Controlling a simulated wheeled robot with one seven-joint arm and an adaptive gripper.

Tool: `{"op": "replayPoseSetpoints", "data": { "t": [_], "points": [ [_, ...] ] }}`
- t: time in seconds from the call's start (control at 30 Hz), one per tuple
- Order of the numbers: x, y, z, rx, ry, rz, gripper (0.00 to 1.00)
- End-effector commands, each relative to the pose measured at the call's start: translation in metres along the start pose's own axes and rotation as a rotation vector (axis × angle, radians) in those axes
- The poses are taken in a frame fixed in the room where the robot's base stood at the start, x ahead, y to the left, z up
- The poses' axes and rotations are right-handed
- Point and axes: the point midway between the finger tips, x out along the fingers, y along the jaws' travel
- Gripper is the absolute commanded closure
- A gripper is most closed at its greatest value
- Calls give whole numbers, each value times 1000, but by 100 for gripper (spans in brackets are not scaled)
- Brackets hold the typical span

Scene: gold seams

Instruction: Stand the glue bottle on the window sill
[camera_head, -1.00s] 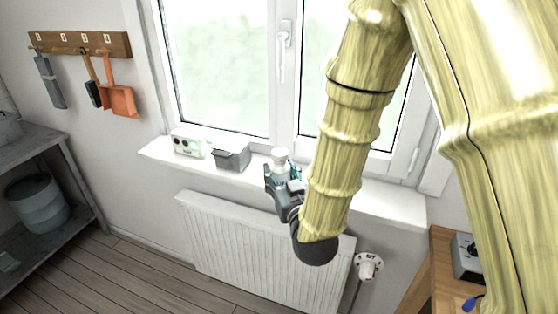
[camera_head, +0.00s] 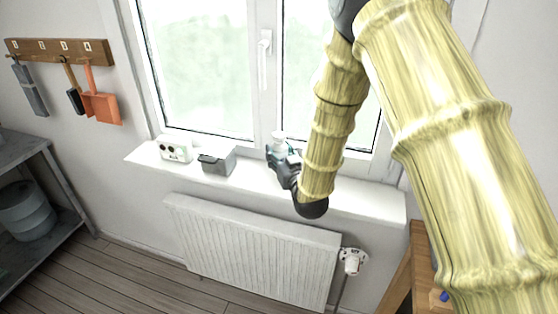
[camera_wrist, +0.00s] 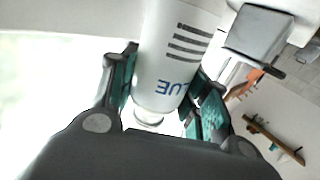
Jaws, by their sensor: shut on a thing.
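The white glue bottle (camera_wrist: 172,55) is held between the two teal-padded fingers of my gripper (camera_wrist: 160,88), shut on its sides. Its printed label reads upside down in the wrist view, where its far end runs off the top edge. In the head view the bottle's pale top (camera_head: 279,137) shows above my gripper (camera_head: 280,155), looking upright. The gripper is over the white window sill (camera_head: 370,199), in front of the window. The bottle's base is hidden, so I cannot tell whether it touches the sill.
A dark grey box (camera_head: 217,163) stands on the sill left of my gripper; it also shows in the wrist view (camera_wrist: 258,36). A white socket-like device (camera_head: 176,150) is farther left. The sill's right part is clear. A radiator (camera_head: 250,250) hangs below.

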Motion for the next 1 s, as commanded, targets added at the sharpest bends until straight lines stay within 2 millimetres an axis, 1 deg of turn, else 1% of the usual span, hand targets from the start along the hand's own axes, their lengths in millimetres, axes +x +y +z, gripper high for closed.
{"op": "replayPoseSetpoints", "data": {
  "t": [0.2, 0.33, 0.83, 0.87, 0.9, 0.97, 1.0],
  "points": [
    [-1, -2, 22, 1, -5, -2, 86],
    [-1, -2, 30, 0, -3, -2, 86],
    [-1, -2, 37, 1, -2, -2, 86],
    [-2, -2, 37, 1, -3, -2, 52],
    [-2, -2, 36, 1, -3, -2, 45],
    [-2, -2, 36, 1, -3, -2, 34],
    [-2, -2, 36, 1, -3, -2, 33]
  ]
}}
